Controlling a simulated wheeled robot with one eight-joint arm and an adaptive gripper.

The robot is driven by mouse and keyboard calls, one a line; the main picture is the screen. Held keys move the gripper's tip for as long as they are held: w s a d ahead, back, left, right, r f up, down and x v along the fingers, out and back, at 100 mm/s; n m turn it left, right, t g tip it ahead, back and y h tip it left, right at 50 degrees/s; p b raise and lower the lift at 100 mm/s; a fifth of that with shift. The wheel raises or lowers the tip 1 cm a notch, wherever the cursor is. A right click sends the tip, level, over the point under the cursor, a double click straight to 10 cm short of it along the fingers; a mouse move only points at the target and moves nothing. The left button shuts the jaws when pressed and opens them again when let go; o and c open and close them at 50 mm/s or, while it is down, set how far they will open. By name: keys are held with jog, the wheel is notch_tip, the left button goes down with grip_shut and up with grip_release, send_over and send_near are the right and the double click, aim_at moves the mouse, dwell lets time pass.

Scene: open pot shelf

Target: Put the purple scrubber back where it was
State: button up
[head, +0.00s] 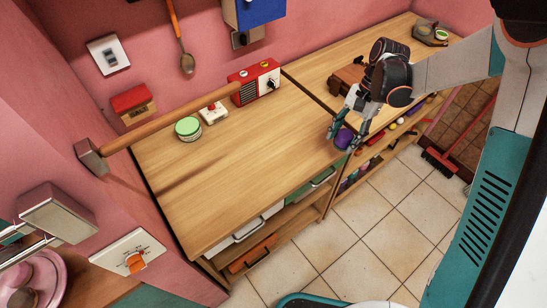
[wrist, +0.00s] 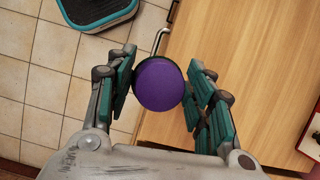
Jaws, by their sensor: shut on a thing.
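The purple scrubber (head: 343,138) is a round, dark purple piece between the fingers of my gripper (head: 345,142). In the head view it is at the front edge of the wooden counter (head: 225,175), near the seam between the two tops. In the wrist view the scrubber (wrist: 159,83) shows as a purple disc between the teal finger pads of my gripper (wrist: 160,88). The counter edge runs beneath it, with tiled floor to the left. My gripper is shut on the scrubber. How high it is above the counter is hard to tell.
A green-lidded jar (head: 188,129), a small white box (head: 213,113) and a red radio (head: 257,82) stand along the back. A brown wooden object (head: 347,77) is beside my wrist. Open shelves (head: 372,158) below the right counter hold several small items. The near counter is clear.

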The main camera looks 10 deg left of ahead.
jog(key=s+a+r+m+t+y+p, duration=0.1)
jog(key=s+a+r+m+t+p, duration=0.1)
jog(key=a+r+m, duration=0.6)
jog(key=s+a+r+m+t+y+p, duration=0.1)
jog(key=s+a+r+m+t+p, duration=0.2)
jog(key=a, duration=0.8)
jog(key=m+b, duration=0.1)
jog(key=b, duration=1.3)
send_near(270, 160)
jog(key=shift+g, duration=0.3)
jog(key=x, duration=0.5)
jog(key=shift+w+a+f, duration=0.15)
jog(key=shift+w+f, duration=0.15)
jog(key=shift+w, duration=0.1)
jog(key=shift+f, duration=0.2)
jog(key=o, duration=1)
jog(key=shift+r, duration=0.15)
jog(key=p+v, duration=0.4)
jog(key=v, duration=0.8)
jog(key=shift+a+r, duration=0.1)
